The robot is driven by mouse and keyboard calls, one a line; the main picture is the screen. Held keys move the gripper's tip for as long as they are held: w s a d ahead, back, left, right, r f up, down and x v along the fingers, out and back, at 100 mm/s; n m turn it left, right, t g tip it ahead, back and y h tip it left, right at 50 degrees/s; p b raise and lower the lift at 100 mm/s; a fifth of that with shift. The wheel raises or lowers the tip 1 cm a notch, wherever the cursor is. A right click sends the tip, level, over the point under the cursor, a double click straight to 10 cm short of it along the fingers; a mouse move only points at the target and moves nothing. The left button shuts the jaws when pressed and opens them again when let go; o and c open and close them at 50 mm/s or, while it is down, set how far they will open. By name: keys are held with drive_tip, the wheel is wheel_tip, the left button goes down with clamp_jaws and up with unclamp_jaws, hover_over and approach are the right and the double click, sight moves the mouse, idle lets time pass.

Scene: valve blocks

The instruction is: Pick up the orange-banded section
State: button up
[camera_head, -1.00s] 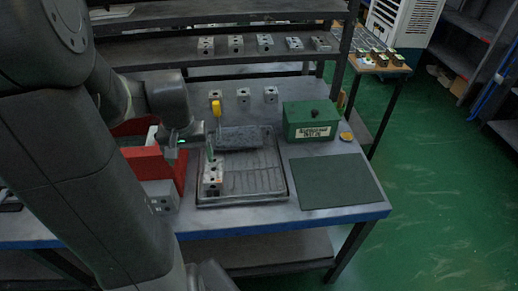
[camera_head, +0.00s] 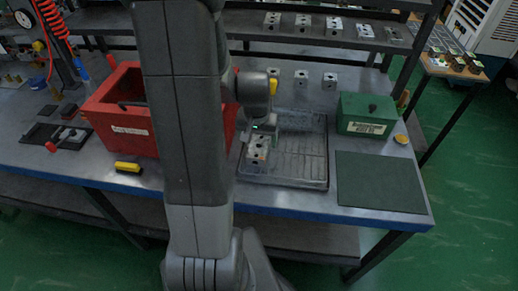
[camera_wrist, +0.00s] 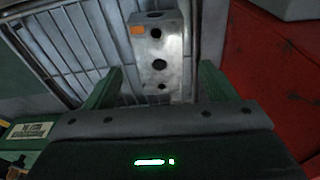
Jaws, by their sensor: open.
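The orange-banded section is a grey metal valve block (camera_wrist: 172,48) with dark holes and a small orange patch near one end. In the head view it (camera_head: 257,150) stands at the left side of the grey ribbed tray (camera_head: 310,182). My gripper (camera_wrist: 160,85) is open, its two green fingers spread on either side of the block's near end in the wrist view. I cannot tell whether the fingers touch the block. In the head view my gripper (camera_head: 262,134) is just behind and above the block, partly hidden by the wrist.
A red bin (camera_head: 115,115) stands left of the tray, partly behind my arm. A green box (camera_head: 366,114) and a dark green mat (camera_head: 380,182) lie to the right. Several similar blocks sit on the shelf above, and more stand on the bench behind the tray.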

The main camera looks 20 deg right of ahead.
sight(259, 146)
drive_tip(key=shift+w+d+f, duration=0.1)
drive_tip(key=shift+w+f, duration=0.05)
drive_tip(key=shift+f, duration=0.6)
drive_tip(key=shift+w+d+f, duration=0.1)
drive_tip(key=shift+f, duration=0.7)
drive_tip(key=shift+w+d+f, duration=0.1)
drive_tip(key=shift+w+f, duration=0.05)
drive_tip(key=shift+f, duration=0.6)
drive_tip(key=c, duration=1.4)
